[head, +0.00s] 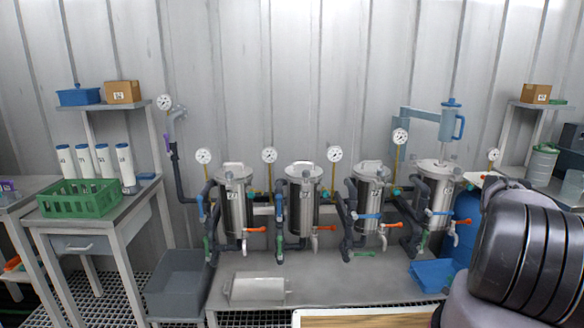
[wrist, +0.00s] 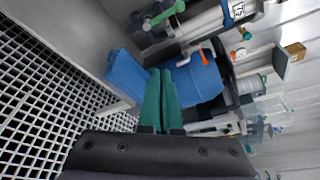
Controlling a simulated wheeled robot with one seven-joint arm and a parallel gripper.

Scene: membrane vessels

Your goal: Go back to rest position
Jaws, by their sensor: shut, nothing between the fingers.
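My gripper shows in the wrist view, its two green fingers (wrist: 160,98) pressed together with nothing between them. It points over the grated floor near a blue tray (wrist: 130,70) and a blue barrel (wrist: 195,78). In the head view my dark arm link fills the lower right, and the gripper itself is out of that view. Several steel vessels stand in a row on the bench, among them the left one (head: 232,200) and the right one (head: 437,190). The wrist picture is turned sideways.
A low grey bench (head: 340,275) carries the vessels, pipes and a metal lid-like tray (head: 257,289). A green crate (head: 80,198) and white cylinders stand on the left table. A grey bin (head: 178,283) is below. Grated floor is open.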

